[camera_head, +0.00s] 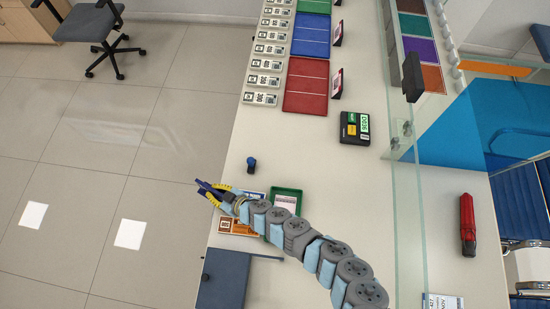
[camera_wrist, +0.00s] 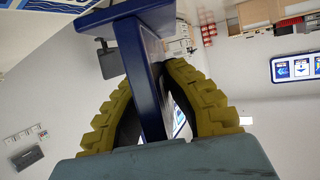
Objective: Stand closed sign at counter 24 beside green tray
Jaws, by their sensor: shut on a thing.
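My gripper (camera_head: 215,194) has yellow ridged fingers and hangs over the counter's left edge. It is shut on a dark blue sign (camera_head: 203,186), which also shows in the wrist view (camera_wrist: 138,70) as a blue frame between the fingers (camera_wrist: 160,105). No lettering on it is legible. The green tray (camera_head: 286,189) lies on the white counter to the right of my gripper. It holds a pale paper, and my arm hides its lower left part.
A small dark blue object (camera_head: 251,164) stands above the tray. A black display device (camera_head: 354,128) and a red object (camera_head: 467,225) are farther right. A glass screen (camera_head: 408,210) runs along the counter. Orange cards (camera_head: 235,230) lie left of the tray. Bare counter shows right of the tray.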

